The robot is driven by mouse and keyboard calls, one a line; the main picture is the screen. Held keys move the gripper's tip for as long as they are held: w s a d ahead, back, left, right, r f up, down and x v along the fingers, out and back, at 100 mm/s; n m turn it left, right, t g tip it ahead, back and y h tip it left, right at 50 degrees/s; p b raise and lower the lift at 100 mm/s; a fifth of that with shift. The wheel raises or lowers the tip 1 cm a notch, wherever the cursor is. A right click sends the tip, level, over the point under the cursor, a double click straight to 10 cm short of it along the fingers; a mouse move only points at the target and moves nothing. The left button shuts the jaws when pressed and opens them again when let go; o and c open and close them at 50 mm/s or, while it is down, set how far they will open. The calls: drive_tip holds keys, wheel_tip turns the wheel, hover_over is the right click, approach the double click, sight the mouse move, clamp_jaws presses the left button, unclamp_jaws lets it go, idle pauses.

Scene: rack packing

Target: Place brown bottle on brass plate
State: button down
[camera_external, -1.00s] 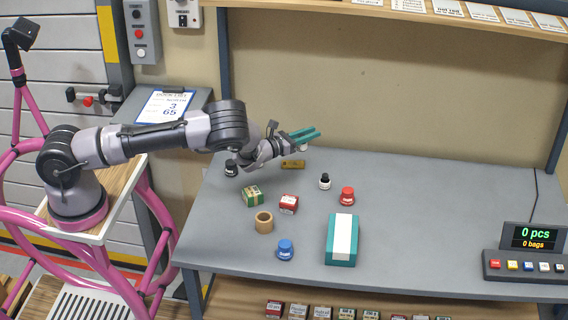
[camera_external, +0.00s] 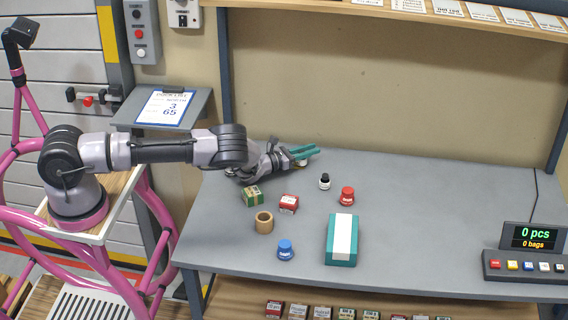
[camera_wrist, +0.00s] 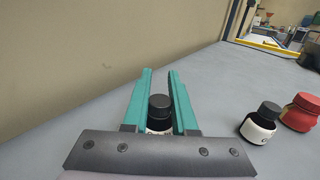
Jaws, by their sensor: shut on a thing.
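My gripper (camera_external: 304,153) has teal fingers and is low over the back of the bench, pointing right. In the wrist view my gripper (camera_wrist: 160,98) is shut on a bottle (camera_wrist: 159,108) with a black cap and a pale label. I take it for the brown bottle; its body colour is mostly hidden by the fingers. In the external view the bottle is largely behind the fingers. The brass plate is hidden or nearly hidden by my gripper and wrist, so I cannot tell how the bottle lies relative to it.
A white bottle with black cap (camera_external: 324,182) and a red jar (camera_external: 347,196) stand right of my gripper.

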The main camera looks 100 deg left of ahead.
drive_tip(key=c, duration=0.7)
unclamp_jaws()
